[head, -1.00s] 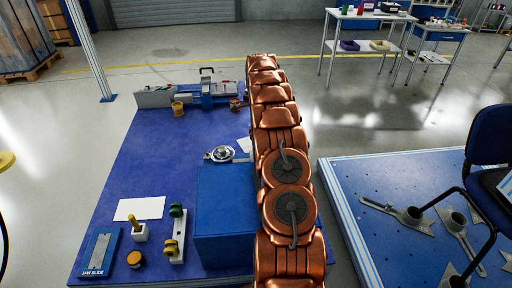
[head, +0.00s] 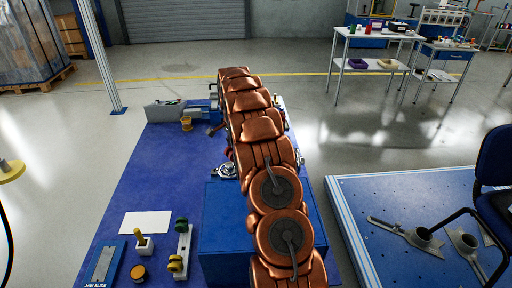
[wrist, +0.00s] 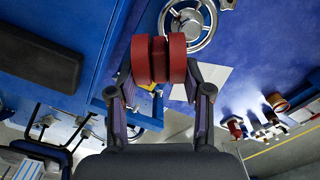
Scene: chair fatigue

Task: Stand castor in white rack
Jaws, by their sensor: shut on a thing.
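A red twin-wheeled castor (wrist: 158,60) is held between the fingers of my gripper (wrist: 160,84) in the wrist view. The gripper is shut on it, and its wheels stick out past the fingertips. In the head view my arm hides the gripper and most or all of this castor. A narrow white rack (head: 185,243) lies on the blue surface at the lower left. It carries a green castor (head: 181,222) at its far end and a yellow castor (head: 176,263) near its front end.
Left of the rack are a white block with a yellow peg (head: 143,245), an orange round piece (head: 139,273) and a blue jaw slide (head: 104,263). A white sheet (head: 145,222) lies behind. A blue box (head: 225,255) stands right of the rack. A handwheel (wrist: 190,22) is near the held castor.

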